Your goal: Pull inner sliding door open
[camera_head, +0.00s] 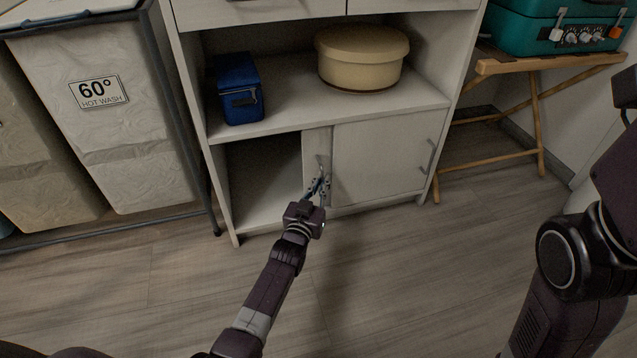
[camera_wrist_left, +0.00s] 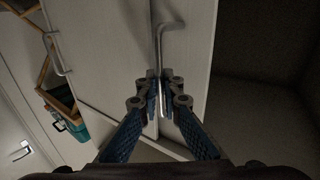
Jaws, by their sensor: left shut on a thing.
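The white cabinet's lower part has two sliding doors. The inner sliding door (camera_head: 316,148) shows as a narrow strip left of the outer door (camera_head: 380,155), which covers the rest of it. The left of the lower compartment is open and dark. My left gripper (camera_head: 321,183) is shut on the inner door's metal handle (camera_head: 320,163). In the left wrist view, the fingers (camera_wrist_left: 160,98) close on the lower part of that handle (camera_wrist_left: 160,45). The outer door's handle (camera_head: 432,157) is at its right edge. My right gripper is out of view; only part of my right arm shows.
A blue bag (camera_head: 238,90) and a round cream box (camera_head: 361,57) sit on the shelf above. A laundry hamper (camera_head: 130,150) stands left. A wooden folding stand (camera_head: 540,110) with a teal case (camera_head: 545,30) stands right. The floor in front is clear.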

